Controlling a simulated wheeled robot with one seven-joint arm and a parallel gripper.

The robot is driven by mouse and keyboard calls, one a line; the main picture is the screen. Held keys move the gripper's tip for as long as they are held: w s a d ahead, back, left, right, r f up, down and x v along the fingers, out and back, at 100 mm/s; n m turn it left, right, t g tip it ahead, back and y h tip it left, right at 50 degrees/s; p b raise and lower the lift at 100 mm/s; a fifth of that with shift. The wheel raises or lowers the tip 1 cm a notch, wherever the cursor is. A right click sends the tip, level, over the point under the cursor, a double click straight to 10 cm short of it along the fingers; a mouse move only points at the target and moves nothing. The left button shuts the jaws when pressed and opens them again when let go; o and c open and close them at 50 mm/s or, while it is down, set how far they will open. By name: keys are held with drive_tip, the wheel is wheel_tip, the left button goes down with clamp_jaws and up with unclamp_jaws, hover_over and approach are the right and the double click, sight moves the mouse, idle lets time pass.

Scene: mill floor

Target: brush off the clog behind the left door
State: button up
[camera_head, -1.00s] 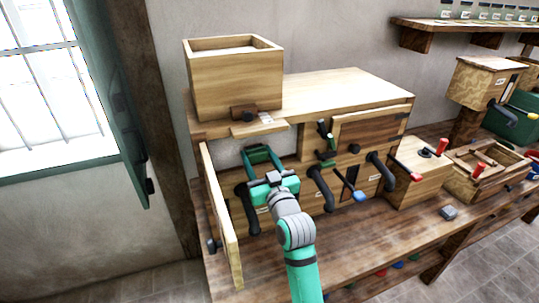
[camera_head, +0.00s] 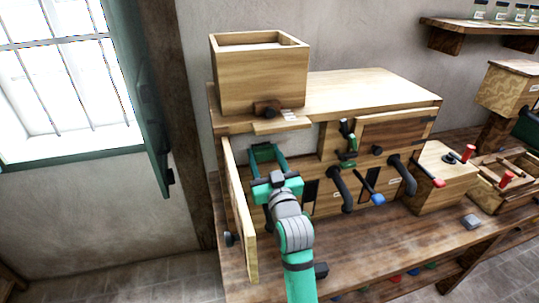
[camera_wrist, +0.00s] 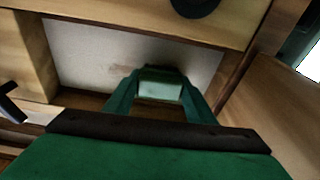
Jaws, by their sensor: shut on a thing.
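The left door (camera_head: 240,215) is a thin pale wooden panel, swung open at the left end of the wooden cabinet; it seems to show at the right of the wrist view (camera_wrist: 280,105). Behind it is a recess with a pale back wall (camera_wrist: 85,55). My teal gripper (camera_head: 267,150) reaches into this recess, right of the door. In the wrist view its fingers (camera_wrist: 160,88) are shut on a small green block (camera_wrist: 160,90), dark along its top; I cannot tell if it is a brush. A faint brownish smudge (camera_wrist: 122,70) shows on the wall; I cannot make out a clog.
An open-topped wooden box (camera_head: 260,75) stands above the recess. The bench front (camera_head: 350,245) is mostly clear.

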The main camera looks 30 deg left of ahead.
drive_tip(key=shift+s+a, duration=0.8)
drive_tip(key=shift+s, duration=0.1)
drive_tip(key=shift+w+r, duration=0.1)
drive_tip(key=shift+r, duration=0.55)
drive_tip(key=shift+c, duration=0.5)
drive_tip(key=shift+w+d, duration=1.2)
drive_tip(key=shift+w, duration=0.15)
drive_tip(key=shift+w+d, duration=1.1)
drive_tip(key=shift+w, duration=0.25)
drive_tip(key=shift+w+d, duration=1.1)
drive_tip(key=shift+w, duration=0.2)
drive_tip(key=shift+w+d, duration=1.1)
drive_tip(key=shift+w, duration=0.25)
drive_tip(key=shift+s+a, duration=0.55)
drive_tip(key=shift+s, duration=0.15)
drive_tip(key=shift+s+a, duration=0.5)
drive_tip(key=shift+s, duration=0.2)
drive_tip(key=shift+s+a, duration=1.8)
drive_tip(key=shift+s, duration=0.15)
drive_tip(key=shift+s+a, duration=1.75)
drive_tip(key=shift+s, duration=0.2)
drive_tip(key=shift+s, duration=0.1)
